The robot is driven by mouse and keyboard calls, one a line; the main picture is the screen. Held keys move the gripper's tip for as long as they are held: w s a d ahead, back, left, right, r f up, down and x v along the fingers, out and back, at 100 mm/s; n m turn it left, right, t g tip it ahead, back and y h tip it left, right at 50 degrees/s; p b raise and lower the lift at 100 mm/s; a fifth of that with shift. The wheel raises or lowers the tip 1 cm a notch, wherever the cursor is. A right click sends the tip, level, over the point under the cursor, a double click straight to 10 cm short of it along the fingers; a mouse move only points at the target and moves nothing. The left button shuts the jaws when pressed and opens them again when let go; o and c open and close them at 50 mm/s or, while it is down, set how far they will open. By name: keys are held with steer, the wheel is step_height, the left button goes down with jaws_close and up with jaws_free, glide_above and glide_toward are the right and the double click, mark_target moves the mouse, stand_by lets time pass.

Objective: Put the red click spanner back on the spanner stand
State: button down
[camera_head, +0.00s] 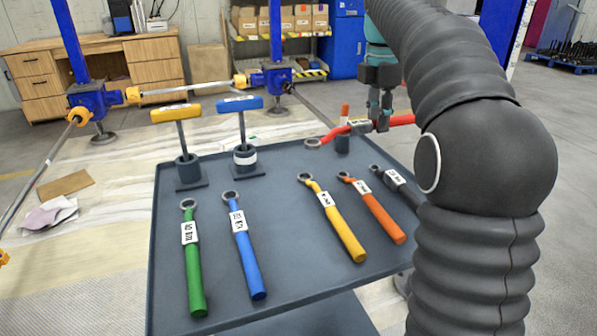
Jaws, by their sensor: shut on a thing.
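The red click spanner (335,134) is held roughly level above the far right part of the dark grey spanner stand (285,275). Its ring end points left, and its red handle runs out to the right. My gripper (378,122) is shut on the spanner near its white label. My black sleeved arm covers the right side of the stand. On the stand top lie a green spanner (193,265), a blue spanner (246,255), a yellow spanner (338,225), an orange spanner (378,212) and a black spanner (396,183), partly hidden by my arm.
A yellow T-handle tool (176,114) and a blue T-handle tool (240,104) stand upright in holders along the stand's back edge. An orange-topped post (345,112) stands behind the red spanner. Bare surface shows between the blue and yellow spanners. Blue jacks (90,100) with rods stand behind left.

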steer(key=a+f, duration=0.2)
steer(key=a, duration=0.1)
steer(key=a+f+b, duration=0.1)
steer(key=a+f, duration=0.1)
steer(key=a, duration=0.1)
steer(key=a+f, duration=0.2)
steer(key=a, duration=0.2)
steer(key=shift+s+b, duration=0.25)
steer(key=shift+b, duration=0.05)
steer(key=shift+f+b, duration=0.45)
steer(key=shift+f, duration=1.7)
steer(key=c, duration=1)
jaws_free()
steer(key=shift+o, duration=0.2)
step_height(320, 180, up, 12)
steer(key=p, duration=0.3)
steer(key=shift+a, duration=0.4)
steer(key=shift+s, duration=0.1)
